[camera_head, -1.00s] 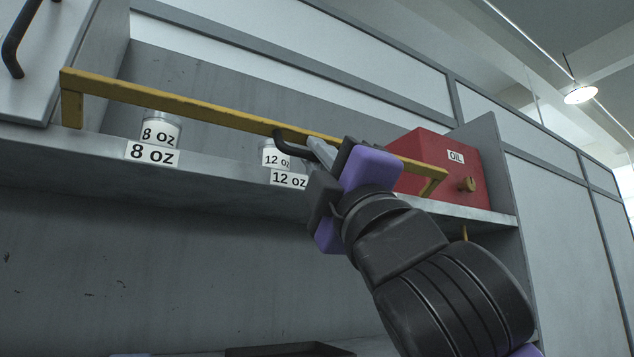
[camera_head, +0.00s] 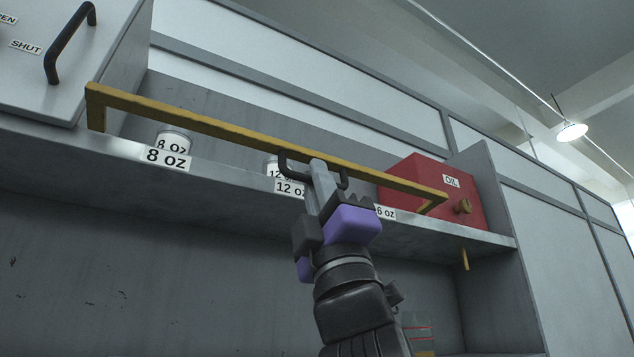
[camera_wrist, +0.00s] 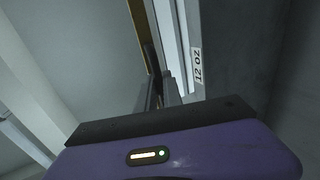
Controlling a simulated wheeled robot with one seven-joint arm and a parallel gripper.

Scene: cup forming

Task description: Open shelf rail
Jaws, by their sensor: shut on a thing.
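The yellow shelf rail (camera_head: 225,128) runs across the front of the shelf, with a bent end at each side. Its black handle (camera_head: 285,162) sits near the middle of the bar. My gripper (camera_head: 318,168) is shut on this handle, with the grey fingers over it and the purple palm below. In the wrist view the dark handle (camera_wrist: 151,62) lies at the fingers (camera_wrist: 155,92), and the yellow rail (camera_wrist: 139,28) runs away beyond them. The fingers hide part of the handle.
Behind the rail stand cans labelled 8 oz (camera_head: 174,142) and 12 oz, and a red oil box (camera_head: 433,180) with a brass knob. The grey shelf edge (camera_head: 100,146) carries size labels. A panel with a black handle (camera_head: 68,43) is at upper left.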

